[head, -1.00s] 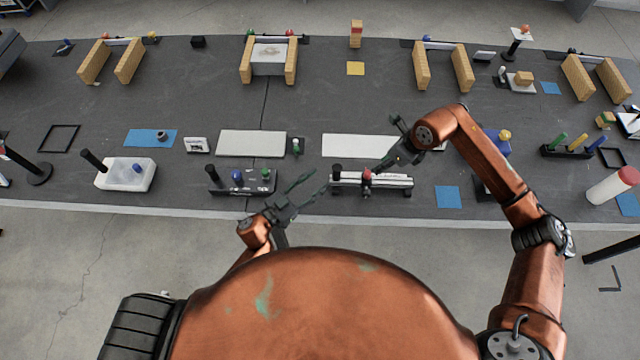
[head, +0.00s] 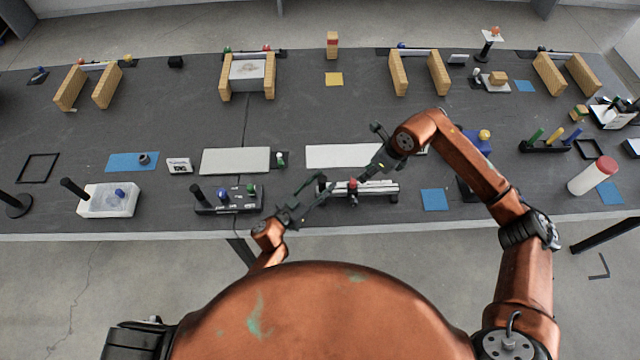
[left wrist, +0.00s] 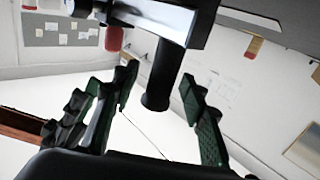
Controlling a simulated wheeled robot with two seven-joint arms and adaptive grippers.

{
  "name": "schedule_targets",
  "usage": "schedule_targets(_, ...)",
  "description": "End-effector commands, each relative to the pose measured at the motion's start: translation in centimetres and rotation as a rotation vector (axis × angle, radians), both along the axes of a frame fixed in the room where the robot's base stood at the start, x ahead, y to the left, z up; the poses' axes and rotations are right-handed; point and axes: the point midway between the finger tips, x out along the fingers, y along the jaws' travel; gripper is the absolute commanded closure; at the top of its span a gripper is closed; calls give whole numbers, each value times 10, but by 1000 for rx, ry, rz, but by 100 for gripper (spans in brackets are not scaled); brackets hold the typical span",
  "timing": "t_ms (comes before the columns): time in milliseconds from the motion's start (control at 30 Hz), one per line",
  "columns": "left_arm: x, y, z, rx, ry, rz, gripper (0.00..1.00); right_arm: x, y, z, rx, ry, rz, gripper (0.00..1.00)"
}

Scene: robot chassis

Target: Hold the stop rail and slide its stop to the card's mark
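The stop rail (head: 375,191) is a silver bar on dark feet near the table's front edge. Its red-topped stop (head: 352,185) sits left of the bar's middle. A black upright handle stands at its left end; it shows in the left wrist view (left wrist: 163,78). My left gripper (head: 314,190) is open at that handle, which stands between its green-padded fingers (left wrist: 160,100) with gaps on both sides. My right gripper (head: 364,176) is just above and right of the red stop; its fingers are too small to read. Which card bears the mark is unclear; a small white card (head: 180,166) stands farther left.
A dark block with coloured knobs (head: 228,199) lies left of my left gripper. A white panel (head: 335,156) lies behind the rail, and a blue mat (head: 434,200) lies to its right. The table between rail and blue mat is clear.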

Motion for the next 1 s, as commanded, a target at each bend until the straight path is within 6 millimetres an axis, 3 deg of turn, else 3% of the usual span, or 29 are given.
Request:
schedule_targets(100,0,0,0,0,0,0,60,0,0,0,0,0,0,71)
schedule_targets(667,0,0,0,0,0,0,99,0,0,0,0,0,0,71)
schedule_targets(1000,0,0,0,1,-1,-1,100,0,0,0,0,0,0,71)
